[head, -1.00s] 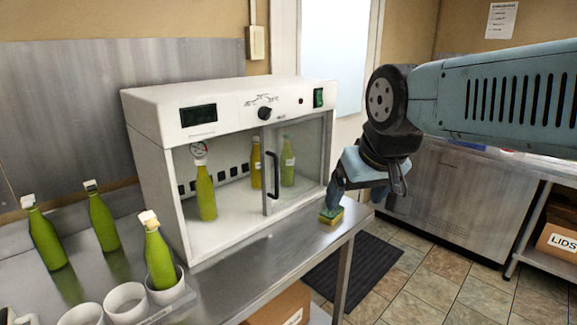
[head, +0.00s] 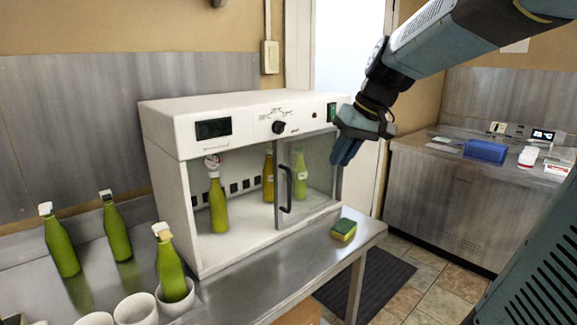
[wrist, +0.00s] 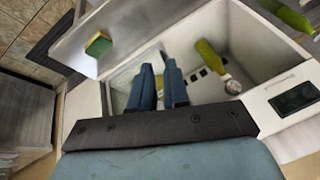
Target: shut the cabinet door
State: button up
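The white cabinet (head: 236,103) stands on the steel counter. Its glass door, with a pale frame and a black handle (head: 286,188), covers the right part of the front, and the left part is open. A green bottle (head: 218,205) with a gauge top stands in the open part; an amber bottle (head: 268,178) and a green bottle (head: 300,175) show around the door. My gripper (head: 346,150) is in front of the cabinet's upper right end, apart from the handle, and looks empty. In the wrist view its blue fingers (wrist: 160,70) lie close together before the cabinet.
Several green bottles (head: 118,235) and white cups (head: 137,309) stand at left. A far counter holds a blue box (head: 486,151). A dark mat (head: 375,283) lies on the floor.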

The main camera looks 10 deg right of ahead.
jog(key=w+d+y, duration=0.1)
jog(key=w, duration=0.4)
jog(key=w+d+n+y, duration=0.1)
jog(key=w, duration=0.4)
jog(key=w+d+n+y, duration=0.1)
jog(key=w+d, duration=0.1)
jog(key=w, duration=0.3)
jog(key=shift+w+f, duration=0.1)
grip_shut()
jog(key=w+a+f, duration=0.1)
jog(key=a+f, duration=0.7)
jog(key=a, duration=0.1)
jog(key=shift+w+a, duration=0.15)
jog(key=shift+w, duration=0.1)
jog(key=shift+s+f, duration=0.1)
